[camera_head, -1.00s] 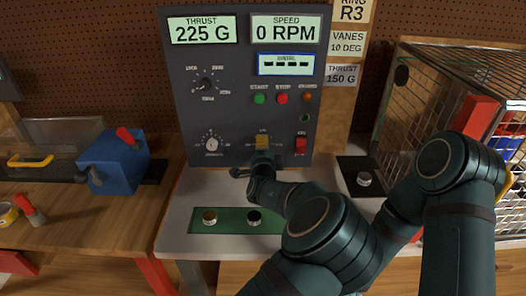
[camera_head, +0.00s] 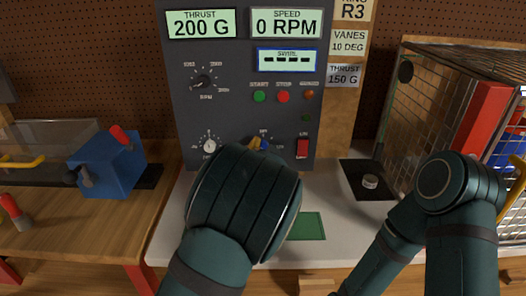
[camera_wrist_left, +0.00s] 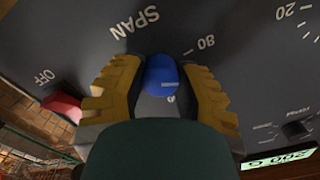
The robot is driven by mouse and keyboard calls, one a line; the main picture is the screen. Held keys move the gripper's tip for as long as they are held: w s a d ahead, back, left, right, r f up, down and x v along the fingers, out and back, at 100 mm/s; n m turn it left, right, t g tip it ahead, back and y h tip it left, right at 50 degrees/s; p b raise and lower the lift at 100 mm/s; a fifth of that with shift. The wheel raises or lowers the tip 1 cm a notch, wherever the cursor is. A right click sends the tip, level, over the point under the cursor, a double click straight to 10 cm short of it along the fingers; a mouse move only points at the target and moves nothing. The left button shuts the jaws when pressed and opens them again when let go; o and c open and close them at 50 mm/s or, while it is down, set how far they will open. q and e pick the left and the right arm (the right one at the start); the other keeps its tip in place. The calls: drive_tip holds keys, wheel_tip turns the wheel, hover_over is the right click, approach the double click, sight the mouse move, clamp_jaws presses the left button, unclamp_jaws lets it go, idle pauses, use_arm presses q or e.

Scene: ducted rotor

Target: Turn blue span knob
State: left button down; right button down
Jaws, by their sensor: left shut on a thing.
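The blue span knob (camera_wrist_left: 163,75) sits on the dark panel under the word SPAN in the left wrist view. My left gripper (camera_wrist_left: 160,83) is shut on it, with one yellow finger on each side. In the head view only a bit of the left gripper (camera_head: 256,144) shows; my own wrist hides most of it. A sliver of the blue knob (camera_head: 264,146) shows beside it. The thrust display (camera_head: 201,23) reads 200 G and the speed display (camera_head: 286,23) reads 0 RPM. My right gripper is not in view.
A red switch (camera_head: 303,147) is right of the knob, and a white-faced dial (camera_head: 209,146) is left of it. Green (camera_head: 259,96) and red (camera_head: 283,97) buttons are above. A blue block (camera_head: 107,165) stands left; a wire cage (camera_head: 440,110) stands right.

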use_arm(q)
drive_tip(key=shift+w+r+n, duration=0.1)
drive_tip(key=shift+r+n, duration=0.15)
drive_tip(key=shift+n, duration=0.35)
drive_tip(key=shift+r, duration=0.1)
drive_tip(key=c, duration=0.6)
unclamp_jaws()
drive_tip(key=shift+f, duration=0.2)
drive_tip(key=s, duration=1.2)
